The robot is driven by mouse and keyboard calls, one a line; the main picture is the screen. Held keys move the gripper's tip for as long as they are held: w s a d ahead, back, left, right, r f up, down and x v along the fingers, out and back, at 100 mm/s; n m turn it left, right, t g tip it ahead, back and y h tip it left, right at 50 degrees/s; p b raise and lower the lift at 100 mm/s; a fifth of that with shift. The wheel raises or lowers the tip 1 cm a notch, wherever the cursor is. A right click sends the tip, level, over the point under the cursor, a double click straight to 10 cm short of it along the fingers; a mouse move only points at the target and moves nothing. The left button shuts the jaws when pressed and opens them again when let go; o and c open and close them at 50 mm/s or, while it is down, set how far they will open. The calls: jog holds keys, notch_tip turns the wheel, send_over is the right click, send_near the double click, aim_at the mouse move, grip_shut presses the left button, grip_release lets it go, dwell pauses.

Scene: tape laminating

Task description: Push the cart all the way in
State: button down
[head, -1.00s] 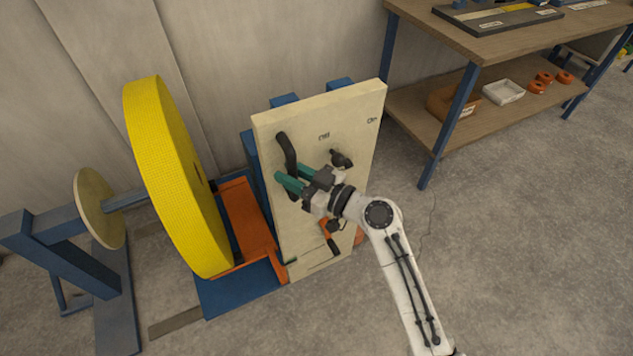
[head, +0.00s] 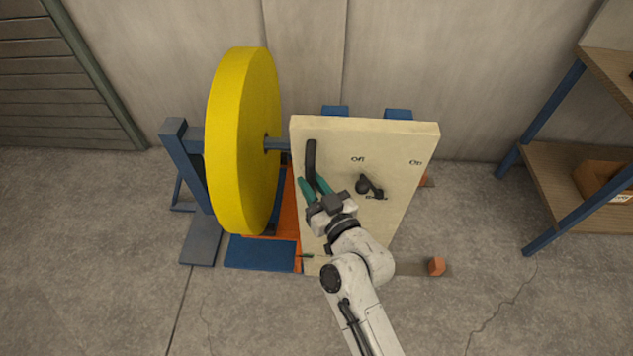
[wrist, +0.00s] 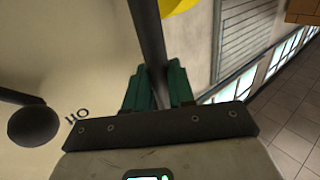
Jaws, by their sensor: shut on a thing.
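The cart carries an upright cream panel (head: 390,150) with a black vertical handle (head: 310,158) at its left side and a black knob switch (head: 364,185) between "Off" and "On" labels. My gripper (head: 312,186), with green fingers, is shut on the handle. In the wrist view the dark handle bar (wrist: 150,40) runs up between the two green fingers (wrist: 152,88). A large yellow roll (head: 240,140) on a blue-grey stand (head: 185,165) is left of the panel. The roll's axle reaches toward the panel. The cart's orange base (head: 283,215) shows between them, partly hidden.
A blue plate (head: 260,253) lies on the floor below the roll. An orange block (head: 436,266) sits on a floor strip right of the panel. A wood-topped shelf unit (head: 560,165) stands at the right. The concrete floor in front is open.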

jog(key=shift+w+a+r, duration=0.2)
jog(key=shift+w, duration=0.15)
jog(key=c, duration=1.3)
grip_release()
jog(key=shift+w+a+f, duration=0.1)
jog(key=shift+a, duration=0.1)
jog(key=shift+o, duration=0.8)
jog(key=shift+w+a+f, duration=0.15)
jog(key=shift+a, duration=0.05)
jog(key=shift+o, duration=0.5)
jog(key=shift+s+d, duration=0.1)
jog(key=shift+s, duration=0.1)
jog(key=b+v, duration=0.4)
jog(key=v, duration=0.6)
jog(key=shift+s+d, duration=0.2)
jog(key=shift+d, duration=0.05)
